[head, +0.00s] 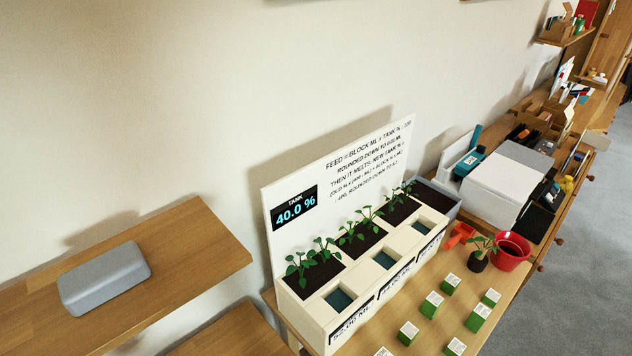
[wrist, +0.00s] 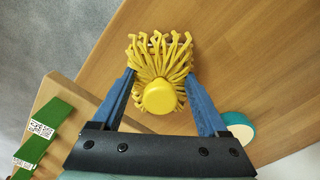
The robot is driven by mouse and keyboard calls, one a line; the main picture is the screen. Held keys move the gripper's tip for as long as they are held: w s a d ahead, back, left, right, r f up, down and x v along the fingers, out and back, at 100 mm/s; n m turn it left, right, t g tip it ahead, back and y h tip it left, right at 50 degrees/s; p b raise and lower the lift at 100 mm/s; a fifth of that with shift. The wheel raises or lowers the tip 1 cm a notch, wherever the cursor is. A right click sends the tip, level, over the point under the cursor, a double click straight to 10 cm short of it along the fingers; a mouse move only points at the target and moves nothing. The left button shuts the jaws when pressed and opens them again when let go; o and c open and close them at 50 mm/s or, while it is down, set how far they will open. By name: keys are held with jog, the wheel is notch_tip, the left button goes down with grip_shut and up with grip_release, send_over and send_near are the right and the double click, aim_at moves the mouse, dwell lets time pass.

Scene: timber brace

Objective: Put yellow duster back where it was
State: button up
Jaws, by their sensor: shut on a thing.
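The yellow duster (wrist: 160,88) is in the wrist view, with a round yellow knob nearest me and many yellow strands fanning out beyond it. My gripper (wrist: 163,80) has its two blue fingers on either side of the duster and is shut on it. A wooden surface lies behind the duster; I cannot tell whether the duster touches it. My gripper and the held duster do not show in the head view.
The wrist view shows a green strip with printed labels (wrist: 42,132) at left and a teal-and-white round thing (wrist: 238,128) at right. In the head view, a planter box (head: 350,290), green blocks (head: 432,304), a red pot (head: 511,251) and a crowded bench stand along the wall.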

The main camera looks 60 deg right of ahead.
jog(key=o, duration=1.1)
notch_tip(320, 180, up, 12)
jog(key=shift+r+p, duration=0.1)
jog(key=shift+p, duration=0.6)
